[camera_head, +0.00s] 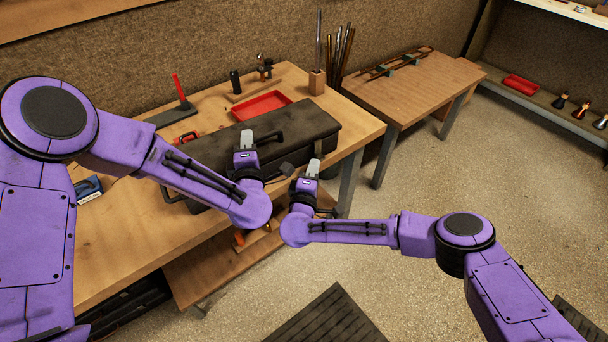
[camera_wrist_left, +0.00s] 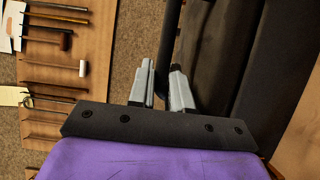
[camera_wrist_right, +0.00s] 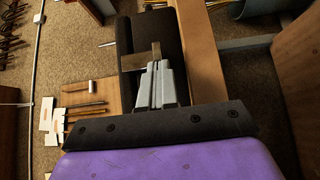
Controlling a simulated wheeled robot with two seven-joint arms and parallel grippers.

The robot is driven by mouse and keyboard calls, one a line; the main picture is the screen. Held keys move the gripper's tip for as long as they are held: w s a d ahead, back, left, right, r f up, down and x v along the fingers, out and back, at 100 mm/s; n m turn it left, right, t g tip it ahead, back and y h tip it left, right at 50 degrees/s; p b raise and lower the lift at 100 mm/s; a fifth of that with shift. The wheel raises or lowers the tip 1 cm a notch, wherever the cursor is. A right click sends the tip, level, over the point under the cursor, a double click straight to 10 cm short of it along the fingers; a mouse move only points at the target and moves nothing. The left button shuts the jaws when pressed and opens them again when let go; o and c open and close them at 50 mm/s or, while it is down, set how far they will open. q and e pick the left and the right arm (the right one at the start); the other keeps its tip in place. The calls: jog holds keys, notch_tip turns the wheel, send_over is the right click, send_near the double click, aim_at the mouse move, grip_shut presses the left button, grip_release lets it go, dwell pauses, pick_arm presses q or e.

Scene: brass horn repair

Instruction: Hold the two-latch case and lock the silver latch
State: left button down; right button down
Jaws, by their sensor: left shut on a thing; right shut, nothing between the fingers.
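The dark case (camera_head: 312,134) lies on the workbench, its lid down. My left gripper (camera_head: 246,138) is shut on the case's black handle (camera_wrist_left: 164,45), which passes between the fingers in the left wrist view. My right gripper (camera_head: 313,166) is shut and empty at the right part of the case's front. In the right wrist view, its closed fingertips (camera_wrist_right: 160,68) are beside a flat grey-brown latch plate (camera_wrist_right: 140,59) on the case (camera_wrist_right: 150,28). I cannot tell whether they touch, or whether this latch is locked. The other latch cannot be made out.
A red tray (camera_head: 262,106), a wooden block with rods (camera_head: 317,82) and small tools stand behind the case. A blue object (camera_head: 88,189) lies at the bench's left. A second wooden table (camera_head: 425,88) stands at the back right.

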jog(key=s+a, duration=0.5)
jog(key=s, duration=0.7)
jog(key=shift+s, duration=0.15)
pick_arm(q)
jog(key=c, duration=1)
grip_release()
jog(key=shift+s, duration=0.1)
